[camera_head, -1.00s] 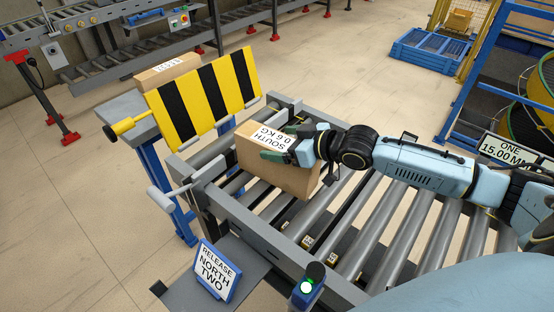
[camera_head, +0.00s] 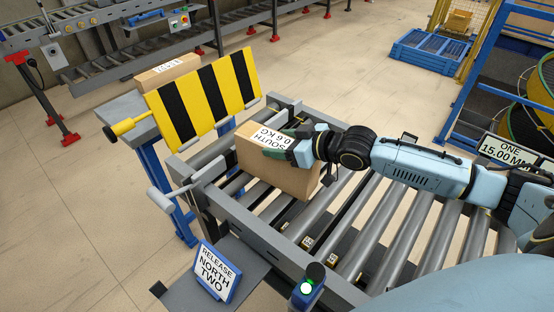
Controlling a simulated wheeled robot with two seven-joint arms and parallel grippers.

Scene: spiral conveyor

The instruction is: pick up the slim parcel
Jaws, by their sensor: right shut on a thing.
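A slim brown parcel (camera_head: 284,175) stands on the grey roller conveyor (camera_head: 385,222), near its left end. Its white top label reads SOUTH 0.6 KG. My right gripper (camera_head: 276,143) comes in from the right and is shut on this parcel across its top. The gripper's fingers cover part of the label. I cannot tell whether the parcel's underside touches the rollers. My left gripper is not in view.
A yellow and black striped gate (camera_head: 208,97) stands just behind the parcel. Another brown box (camera_head: 167,71) lies beyond it. A sign reading RELEASE NORTH TWO (camera_head: 215,270) and a green-lit button post (camera_head: 307,287) stand in front.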

